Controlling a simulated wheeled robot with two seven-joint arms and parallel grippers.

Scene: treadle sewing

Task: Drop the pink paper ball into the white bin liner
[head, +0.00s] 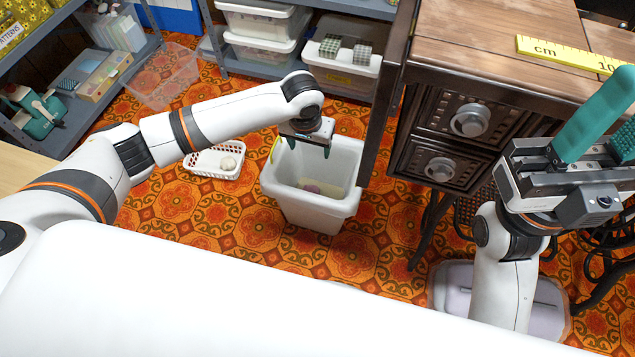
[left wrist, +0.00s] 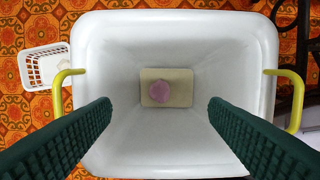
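The white bin liner (head: 343,163) stands upright on the patterned floor, with yellow handles on its sides. The pink paper ball (head: 312,188) lies inside at the bottom. In the left wrist view the ball (left wrist: 161,91) rests on a beige square at the bottom of the liner (left wrist: 180,38). My left gripper (head: 309,145) is over the liner's mouth, pointing down. Its two dark green fingers (left wrist: 160,120) are wide apart with nothing between them. My right gripper (head: 603,118) is at the right by the wooden cabinet, its teal fingers apart and empty.
A small white basket (head: 203,164) with a pale round item stands left of the liner. A wooden sewing cabinet (head: 490,45) with drawers stands close on the right. Shelves with plastic boxes (head: 262,22) are behind. Patterned floor (head: 230,222) is open in front.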

